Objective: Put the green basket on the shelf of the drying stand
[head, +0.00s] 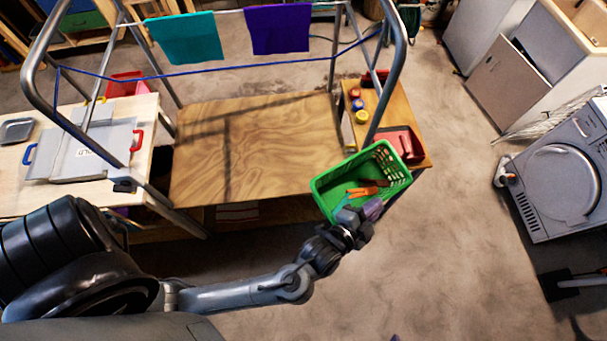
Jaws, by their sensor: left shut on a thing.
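The green basket (328,196) is held up at the right front corner of the drying stand, with orange and teal items inside. My left gripper (366,212) is shut on the basket's near side wall. The drying stand is a grey metal tube frame (45,52) with a wooden shelf (255,148), which is bare. The basket overlaps the shelf's right front corner in the picture; I cannot tell its height above it. My right gripper is out of view.
A teal cloth (184,38) and a purple cloth (278,28) hang on the stand's back bar. A blue cord (215,72) crosses the frame. A table with a grey case (85,150) stands left. A small wooden table (398,108) with jars and a red tray stands right.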

